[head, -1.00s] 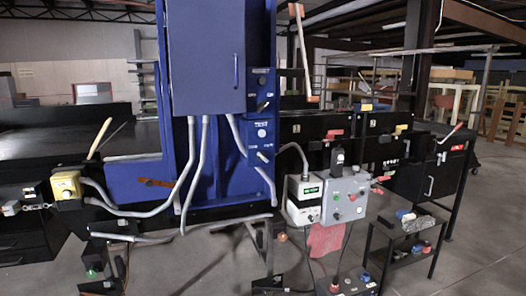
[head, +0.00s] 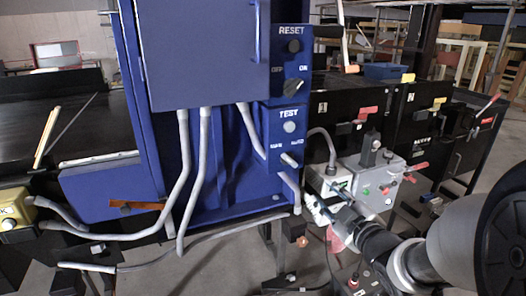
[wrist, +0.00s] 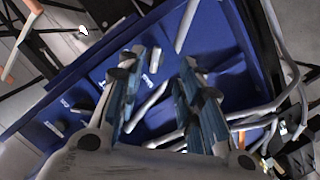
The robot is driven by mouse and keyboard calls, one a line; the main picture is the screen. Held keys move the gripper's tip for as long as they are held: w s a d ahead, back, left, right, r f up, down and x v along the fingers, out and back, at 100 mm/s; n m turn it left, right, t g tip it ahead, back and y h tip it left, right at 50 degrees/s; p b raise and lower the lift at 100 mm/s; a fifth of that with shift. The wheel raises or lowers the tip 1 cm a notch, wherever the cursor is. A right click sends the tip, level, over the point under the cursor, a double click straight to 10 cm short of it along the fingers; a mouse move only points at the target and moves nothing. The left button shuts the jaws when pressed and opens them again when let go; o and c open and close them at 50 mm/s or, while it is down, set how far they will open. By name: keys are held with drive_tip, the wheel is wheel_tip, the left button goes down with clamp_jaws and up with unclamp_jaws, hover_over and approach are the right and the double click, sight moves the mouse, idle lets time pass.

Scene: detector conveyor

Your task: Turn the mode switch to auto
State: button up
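The mode switch (head: 289,160) is a small light lever low on the blue control panel (head: 274,105), under the MAN and AUTO labels. It tilts down to the right in the head view. My gripper (head: 327,200) is below and to the right of it, in front of the white and grey boxes. In the wrist view my gripper (wrist: 160,62) is open, with its two fingers apart and nothing held. A small light piece, probably the switch, shows beyond and between the fingertips there. I cannot tell its exact angle or distance.
Above the switch are the TEST button (head: 289,127), an OFF/ON knob (head: 293,86) and a RESET button (head: 294,46). Grey conduits (head: 186,165) hang left of the panel. A grey control box (head: 378,180) with a red lever stands behind my arm.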

drive_tip(key=n+t+y, duration=0.1)
drive_tip(key=y, duration=0.1)
drive_tip(key=b, duration=0.2)
approach(292, 163)
drive_tip(key=shift+n, duration=0.4)
drive_tip(key=x, duration=0.9)
drive_tip(key=shift+w+a, duration=0.1)
drive_tip(key=shift+w, duration=0.25)
drive_tip(key=shift+c, duration=0.3)
clamp_jaws()
